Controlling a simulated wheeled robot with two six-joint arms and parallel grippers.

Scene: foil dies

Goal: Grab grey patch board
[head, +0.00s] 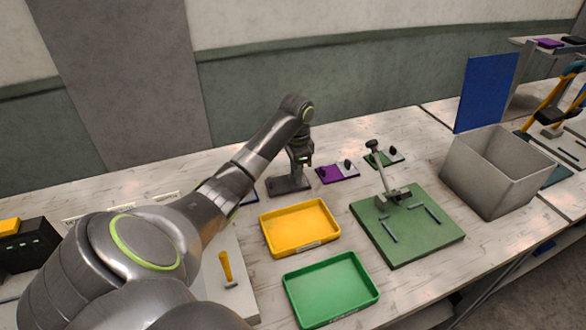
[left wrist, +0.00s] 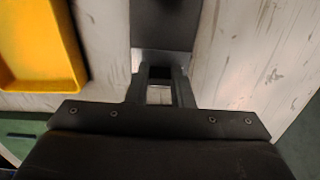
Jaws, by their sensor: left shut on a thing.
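The grey patch board (head: 287,187) is a dark flat piece on the bench behind the yellow tray, left of a purple board. My left gripper (head: 300,163) comes down over it and is shut on it. The exact spot it grips is hidden by the gripper in the head view. In the left wrist view the board (left wrist: 165,28) lies just past the fingertips of my left gripper (left wrist: 160,75). I cannot tell whether the board is clear of the bench. My right gripper is not in view.
A purple board (head: 338,173) and a small green board (head: 381,158) lie to the right. A yellow tray (head: 326,241) and a green tray (head: 370,290) stand in front. A green plate with a clamp (head: 440,240) and a grey bin (head: 487,190) stand right.

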